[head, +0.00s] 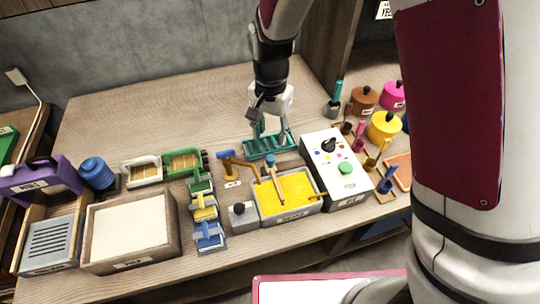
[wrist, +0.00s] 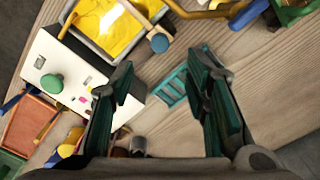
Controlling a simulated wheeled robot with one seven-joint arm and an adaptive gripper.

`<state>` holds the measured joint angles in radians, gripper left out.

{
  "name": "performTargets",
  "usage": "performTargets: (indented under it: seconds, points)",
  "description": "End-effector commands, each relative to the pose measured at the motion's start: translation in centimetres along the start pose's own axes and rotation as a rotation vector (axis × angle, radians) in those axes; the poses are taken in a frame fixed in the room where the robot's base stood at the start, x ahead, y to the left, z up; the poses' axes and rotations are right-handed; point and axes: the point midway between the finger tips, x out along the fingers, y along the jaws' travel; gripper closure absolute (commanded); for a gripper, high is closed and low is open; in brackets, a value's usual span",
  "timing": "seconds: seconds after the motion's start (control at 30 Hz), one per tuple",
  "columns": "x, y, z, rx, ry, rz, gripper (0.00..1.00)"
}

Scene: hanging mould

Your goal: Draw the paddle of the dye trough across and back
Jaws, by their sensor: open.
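The dye trough (head: 311,208) is a grey box of yellow dye in the middle of the table in the head view. It also shows at the top of the wrist view (wrist: 83,40). Its paddle (head: 271,168) has a blue knob on a light stick that slants into the dye. In the wrist view the paddle's knob (wrist: 159,43) stands at the trough's near edge. My gripper (head: 270,136) is open and empty behind the trough, above a teal rack (head: 262,147). In the wrist view my gripper's fingers (wrist: 165,88) are wide apart, with the paddle knob beyond them.
A white control box (head: 351,185) with a green button stands right of the trough. A brown-handled tool with a blue end (head: 226,156) is close on the left. Coloured rollers (head: 205,208) and a wooden-framed tray (head: 97,264) lie farther left.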

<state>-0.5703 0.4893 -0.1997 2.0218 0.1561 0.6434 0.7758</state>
Motion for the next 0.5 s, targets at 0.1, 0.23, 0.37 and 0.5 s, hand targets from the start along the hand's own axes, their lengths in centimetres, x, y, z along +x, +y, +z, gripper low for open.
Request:
performTargets:
  seconds: [0.1, 0.23, 0.37, 0.5]
  points:
    - [2.6, 0.2, 0.1, 0.002, -0.004, 0.005, 0.57]
    - [5.1, 0.2, 0.1, -0.001, -0.003, 0.005, 0.57]
    - [7.3, 0.2, 0.1, 0.001, -0.003, 0.004, 0.57]
    - [8.9, 0.1, 0.1, -0.001, -0.002, 0.003, 0.57]
